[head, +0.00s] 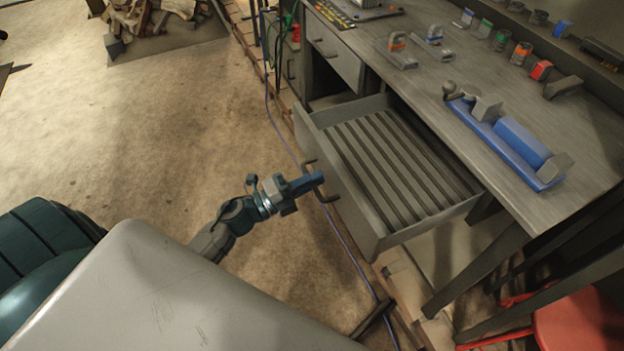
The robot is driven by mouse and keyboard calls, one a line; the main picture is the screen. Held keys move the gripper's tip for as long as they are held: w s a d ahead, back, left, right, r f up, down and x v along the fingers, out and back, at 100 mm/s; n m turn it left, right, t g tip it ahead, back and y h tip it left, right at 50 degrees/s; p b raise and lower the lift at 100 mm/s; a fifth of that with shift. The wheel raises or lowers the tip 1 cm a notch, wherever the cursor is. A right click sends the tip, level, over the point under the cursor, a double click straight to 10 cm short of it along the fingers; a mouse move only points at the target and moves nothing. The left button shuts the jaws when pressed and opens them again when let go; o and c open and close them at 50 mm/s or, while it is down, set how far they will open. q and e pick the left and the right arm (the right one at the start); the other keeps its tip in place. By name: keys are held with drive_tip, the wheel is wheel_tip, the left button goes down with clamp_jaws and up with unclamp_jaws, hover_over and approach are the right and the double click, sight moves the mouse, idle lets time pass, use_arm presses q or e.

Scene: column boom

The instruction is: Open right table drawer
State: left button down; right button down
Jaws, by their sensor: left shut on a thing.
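The right table drawer (345,198) is pulled well out from under the grey workbench, and its slatted inside (395,160) shows empty. A dark bar handle (329,196) is on its front face. My left gripper (316,180) is at this handle, with its blue fingers shut on it. My left arm reaches in from the lower left. My right gripper is not in view.
The workbench top (450,80) carries a blue vise-like tool (515,143), padlocks and small cans. Another drawer (333,55) at the left is shut. A red stool (580,322) stands at the lower right. A thin blue cable (345,240) runs along the floor.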

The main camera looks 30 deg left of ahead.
use_arm(q)
drive_tip(key=c, duration=1.6)
unclamp_jaws()
